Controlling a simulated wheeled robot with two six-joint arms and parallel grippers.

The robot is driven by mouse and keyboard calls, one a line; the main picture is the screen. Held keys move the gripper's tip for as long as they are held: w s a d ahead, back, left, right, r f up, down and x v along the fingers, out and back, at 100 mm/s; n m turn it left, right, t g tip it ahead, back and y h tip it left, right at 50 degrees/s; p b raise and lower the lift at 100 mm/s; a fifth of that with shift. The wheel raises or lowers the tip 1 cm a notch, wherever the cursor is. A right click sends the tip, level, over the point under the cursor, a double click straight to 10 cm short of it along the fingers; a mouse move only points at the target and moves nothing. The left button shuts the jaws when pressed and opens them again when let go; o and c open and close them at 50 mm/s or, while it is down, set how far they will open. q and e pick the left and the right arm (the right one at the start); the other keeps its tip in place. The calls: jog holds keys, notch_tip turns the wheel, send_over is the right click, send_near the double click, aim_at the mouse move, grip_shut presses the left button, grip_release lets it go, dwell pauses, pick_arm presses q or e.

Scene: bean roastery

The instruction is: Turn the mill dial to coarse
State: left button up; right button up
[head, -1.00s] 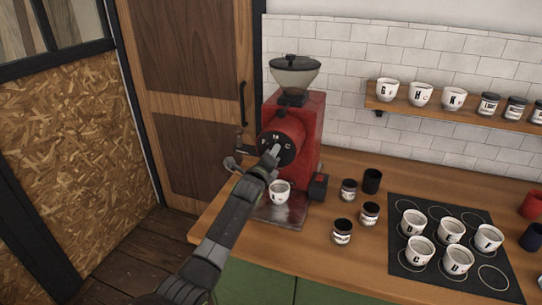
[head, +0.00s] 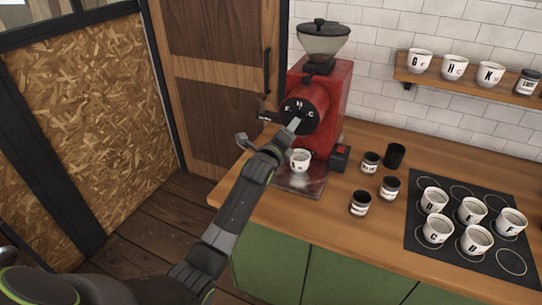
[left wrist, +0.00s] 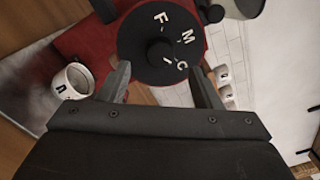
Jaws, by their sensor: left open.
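The red mill (head: 338,95) stands at the counter's left end with a glass hopper on top. Its round black dial (head: 290,112) faces me, with white letters F, M and C and a small central knob. The dial fills the upper middle of the left wrist view (left wrist: 135,38), with its knob (left wrist: 160,52) between my fingers. My left gripper (head: 293,125) is open in front of the dial, its fingers spread either side of the knob. I cannot tell whether they touch the dial, or which letter the knob points to. My right gripper is not in view.
A white cup (head: 300,161) stands on the mill's metal tray (head: 304,184), below my left arm. Several dark jars (head: 389,188) stand to the right. A black mat (head: 425,262) holds several lettered cups. A shelf (head: 440,80) with cups hangs on the tiled wall.

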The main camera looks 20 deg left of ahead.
pick_arm(q)
jog(key=s+b, duration=0.2)
jog(key=s, duration=0.9)
jog(key=shift+s+a+b, duration=0.15)
jog(key=shift+s+b, duration=0.2)
